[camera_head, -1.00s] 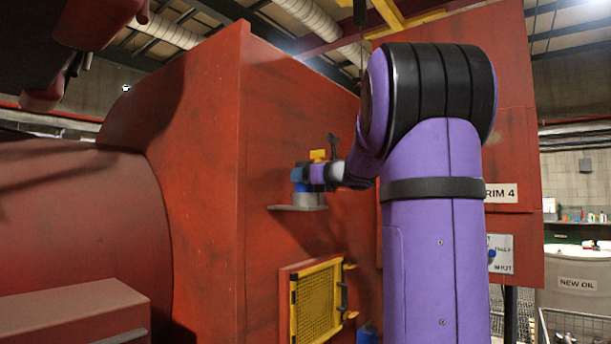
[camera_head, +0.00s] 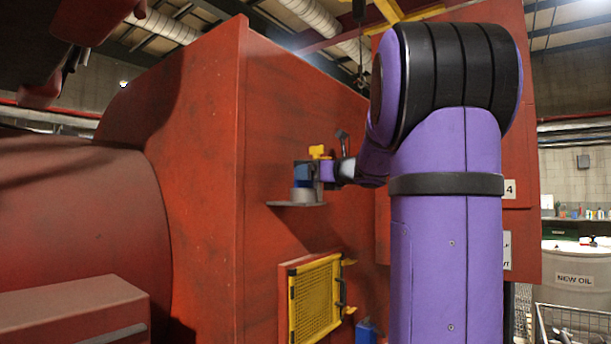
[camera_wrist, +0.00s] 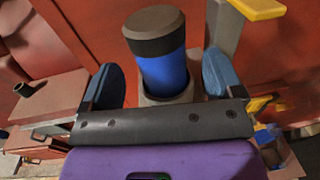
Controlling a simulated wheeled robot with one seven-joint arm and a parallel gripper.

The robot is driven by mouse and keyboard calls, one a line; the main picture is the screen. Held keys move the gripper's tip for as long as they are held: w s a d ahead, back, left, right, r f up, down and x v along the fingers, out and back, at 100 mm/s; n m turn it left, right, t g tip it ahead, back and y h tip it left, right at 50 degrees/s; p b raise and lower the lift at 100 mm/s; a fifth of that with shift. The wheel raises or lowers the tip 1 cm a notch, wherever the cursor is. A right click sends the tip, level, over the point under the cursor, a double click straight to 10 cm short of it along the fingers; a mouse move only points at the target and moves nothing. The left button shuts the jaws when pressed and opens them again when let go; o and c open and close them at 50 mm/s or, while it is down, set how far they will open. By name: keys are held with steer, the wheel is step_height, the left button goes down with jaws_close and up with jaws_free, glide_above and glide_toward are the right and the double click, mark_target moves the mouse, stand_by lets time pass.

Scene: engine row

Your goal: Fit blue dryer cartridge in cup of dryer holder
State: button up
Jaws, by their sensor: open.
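The blue dryer cartridge (camera_wrist: 165,70), with a dark brown cap, stands in the grey cup (camera_wrist: 183,95) of the dryer holder in the wrist view. Its lower end is inside the cup; I cannot tell how deep it sits. My gripper (camera_wrist: 162,76) is open, with one blue finger on each side of the cartridge and a visible gap on both sides. In the head view the cup (camera_head: 304,195) stands on a grey shelf plate (camera_head: 290,204) on the red wall. My gripper (camera_head: 308,173) is there, partly covering the cartridge.
A yellow part (camera_head: 318,152) and a dark lever (camera_head: 342,140) are close above my gripper. A yellow mesh panel (camera_head: 316,299) is on the red wall below. A blue object (camera_head: 366,331) shows low beside it. My purple arm hides much of the right side.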

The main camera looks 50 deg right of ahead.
steer(key=s, duration=0.7)
steer(key=shift+s+a, duration=0.15)
stand_by(0.3)
steer(key=a+f+n+g+y, duration=0.2)
steer(key=a+f+n+g, duration=0.15)
steer(key=a+n, duration=0.35)
steer(key=s+a+f+n+g+y, duration=0.15)
steer(key=a+f+n, duration=0.3)
steer(key=a, duration=0.55)
steer(key=a+f+n+g+y, duration=0.2)
steer(key=a+f+n+g, duration=0.1)
steer(key=a+f+n, duration=0.4)
steer(key=s+a+f+n+g+h, duration=0.4)
steer(key=s+a+f+n, duration=0.6)
steer(key=n, duration=0.8)
steer(key=s+f+h, duration=0.1)
steer(key=s, duration=0.2)
steer(key=shift+a+f+g, duration=0.15)
steer(key=shift+a+g, duration=0.25)
